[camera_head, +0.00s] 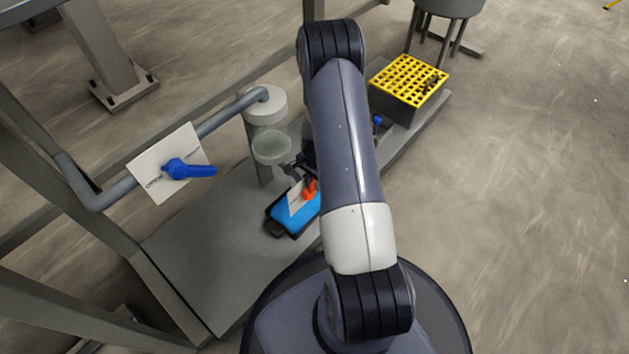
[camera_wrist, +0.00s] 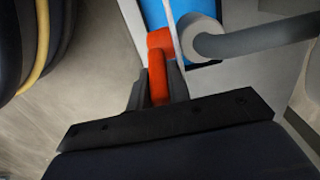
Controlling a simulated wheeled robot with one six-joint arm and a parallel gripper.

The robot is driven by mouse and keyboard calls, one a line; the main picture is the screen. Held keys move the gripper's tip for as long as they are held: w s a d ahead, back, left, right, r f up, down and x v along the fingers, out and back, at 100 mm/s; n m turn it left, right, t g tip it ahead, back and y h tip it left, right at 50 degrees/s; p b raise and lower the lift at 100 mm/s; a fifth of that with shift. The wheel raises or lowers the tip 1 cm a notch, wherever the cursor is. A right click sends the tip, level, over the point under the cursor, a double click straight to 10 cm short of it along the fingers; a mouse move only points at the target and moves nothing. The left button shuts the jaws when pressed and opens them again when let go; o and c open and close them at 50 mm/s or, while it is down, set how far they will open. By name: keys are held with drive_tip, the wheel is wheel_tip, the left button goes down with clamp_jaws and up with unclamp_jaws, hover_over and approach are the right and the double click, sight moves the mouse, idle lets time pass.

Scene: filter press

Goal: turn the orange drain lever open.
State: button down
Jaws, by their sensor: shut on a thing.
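The orange drain lever (camera_head: 309,189) shows in the head view beside a pale plate (camera_head: 297,196), above a blue tray (camera_head: 290,213). My arm hides part of it. In the wrist view the orange lever (camera_wrist: 159,78) points down toward my gripper (camera_wrist: 158,88), its hub at the upper end beside a grey pipe (camera_wrist: 255,42). The two dark fingers stand one on each side of the lever's handle, and my gripper is shut on it. In the head view my gripper is mostly hidden behind my arm.
A blue lever (camera_head: 187,169) sits on a white labelled plate (camera_head: 148,158) on the grey pipe at left. A round sight glass (camera_head: 271,146) stands near the orange lever. A yellow grid (camera_head: 409,80) tops a box at upper right. Open floor lies at right.

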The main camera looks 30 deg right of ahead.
drive_tip(key=shift+d+f+y, duration=0.1)
drive_tip(key=shift+d+y, duration=0.2)
drive_tip(key=shift+y, duration=0.2)
drive_tip(key=shift+w+d+f+g+y+b, duration=0.2)
drive_tip(key=shift+d+g+y, duration=0.1)
drive_tip(key=shift+y, duration=0.2)
drive_tip(key=shift+w+d+f+g+y+b, duration=0.1)
drive_tip(key=shift+d+f+g+y, duration=0.15)
drive_tip(key=shift+y, duration=0.25)
drive_tip(key=shift+d+f+g+y, duration=0.15)
drive_tip(key=shift+g+y, duration=0.2)
drive_tip(key=shift+y, duration=0.35)
drive_tip(key=c, duration=1.6)
unclamp_jaws()
drive_tip(key=p+v, duration=0.3)
drive_tip(key=v, duration=0.8)
